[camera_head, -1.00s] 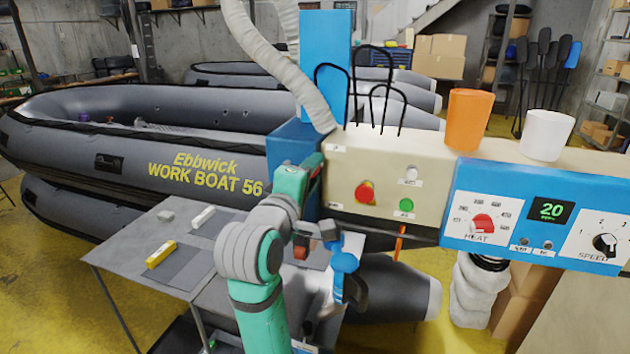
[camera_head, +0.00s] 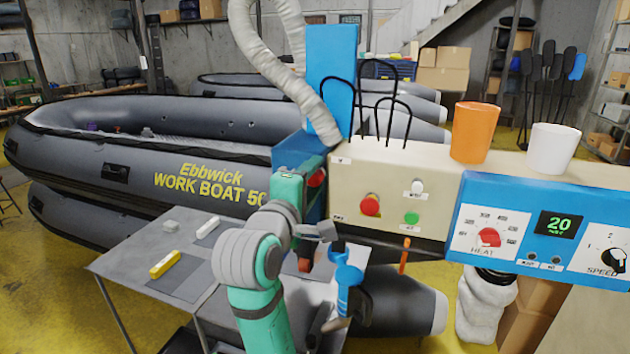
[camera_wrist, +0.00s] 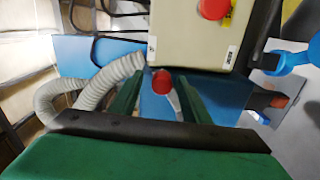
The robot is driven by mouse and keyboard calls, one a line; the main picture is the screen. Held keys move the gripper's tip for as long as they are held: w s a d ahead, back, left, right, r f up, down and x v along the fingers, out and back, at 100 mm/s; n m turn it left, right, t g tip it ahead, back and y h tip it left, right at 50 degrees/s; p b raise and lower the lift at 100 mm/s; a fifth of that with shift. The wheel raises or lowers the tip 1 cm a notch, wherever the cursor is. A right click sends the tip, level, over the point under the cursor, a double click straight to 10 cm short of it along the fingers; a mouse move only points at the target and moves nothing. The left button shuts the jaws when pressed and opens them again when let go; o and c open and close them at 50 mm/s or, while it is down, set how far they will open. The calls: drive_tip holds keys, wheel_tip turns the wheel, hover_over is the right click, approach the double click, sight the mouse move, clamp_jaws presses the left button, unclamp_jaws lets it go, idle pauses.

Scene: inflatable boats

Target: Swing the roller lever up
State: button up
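A red knob (camera_head: 316,178) shows against the blue column of the machine, just right of my gripper; I take it for the roller lever's grip. In the wrist view the red knob (camera_wrist: 162,83) lies between my two green fingers, with gaps visible on both sides. My gripper (camera_wrist: 158,78) is open around or just short of the knob; I cannot tell the depth. In the head view my gripper (camera_head: 306,166) is seen from behind, and its fingers are mostly hidden.
A beige control box (camera_head: 390,200) with red, white and green buttons stands right of my gripper. A blue jointed part (camera_head: 347,275) hangs below it. A corrugated hose (camera_head: 290,65) runs above. The grey table (camera_head: 190,250) bears a yellow block (camera_head: 165,264).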

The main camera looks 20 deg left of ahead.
drive_tip(key=shift+s+d, duration=0.1)
drive_tip(key=shift+s, duration=0.2)
drive_tip(key=s, duration=1)
drive_tip(key=shift+d, duration=0.35)
drive_tip(key=shift+s, duration=0.1)
